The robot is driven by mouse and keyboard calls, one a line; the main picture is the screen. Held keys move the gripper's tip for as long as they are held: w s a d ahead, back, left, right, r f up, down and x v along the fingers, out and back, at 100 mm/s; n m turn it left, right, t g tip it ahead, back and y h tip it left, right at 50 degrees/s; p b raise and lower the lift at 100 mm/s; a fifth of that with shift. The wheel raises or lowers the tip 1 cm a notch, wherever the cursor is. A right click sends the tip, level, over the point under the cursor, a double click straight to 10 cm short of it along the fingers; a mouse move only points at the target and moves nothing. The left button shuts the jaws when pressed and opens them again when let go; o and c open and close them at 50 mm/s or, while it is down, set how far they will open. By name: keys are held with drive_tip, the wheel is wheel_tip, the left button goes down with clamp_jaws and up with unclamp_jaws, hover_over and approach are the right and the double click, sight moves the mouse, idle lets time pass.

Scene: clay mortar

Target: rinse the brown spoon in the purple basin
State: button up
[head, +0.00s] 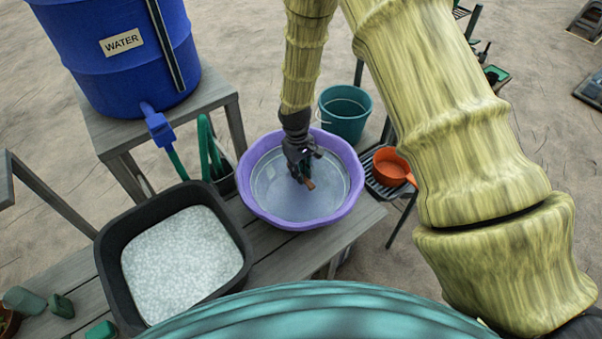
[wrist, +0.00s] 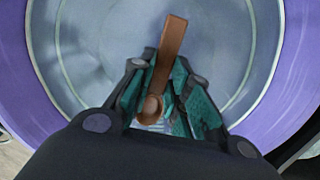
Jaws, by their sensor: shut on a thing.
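The purple basin (head: 349,211) stands on the grey bench in the middle of the head view, with what looks like clear water inside. My gripper (head: 306,176) is over the inside of the basin, pointing down. It is shut on the brown spoon (head: 309,184), of which only a small part shows there. In the wrist view the brown spoon (wrist: 170,48) lies between the fingers of my gripper (wrist: 158,90), its bowl end towards me and its handle reaching out over the basin (wrist: 288,95). I cannot tell whether the spoon touches the water.
A black tub (head: 106,262) of whitish, bubbly-looking contents is left of the basin. A blue water barrel (head: 130,70) with a tap stands behind on a stand. A teal bucket (head: 345,128) is behind the basin, and an orange pot (head: 390,167) sits right on a dark rack.

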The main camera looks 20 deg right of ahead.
drive_tip(key=shift+r+p, duration=2.1)
drive_tip(key=shift+r, duration=1.65)
drive_tip(key=r+n+b, duration=0.1)
drive_tip(key=n, duration=0.1)
drive_tip(key=r+n+b, duration=0.1)
drive_tip(key=n, duration=0.1)
drive_tip(key=r+n+b, duration=0.1)
drive_tip(key=r+n, duration=0.1)
drive_tip(key=n, duration=0.1)
drive_tip(key=shift+w+d+h, duration=0.15)
drive_tip(key=shift+d+h, duration=0.1)
drive_tip(key=shift+h, duration=0.05)
drive_tip(key=shift+f, duration=0.1)
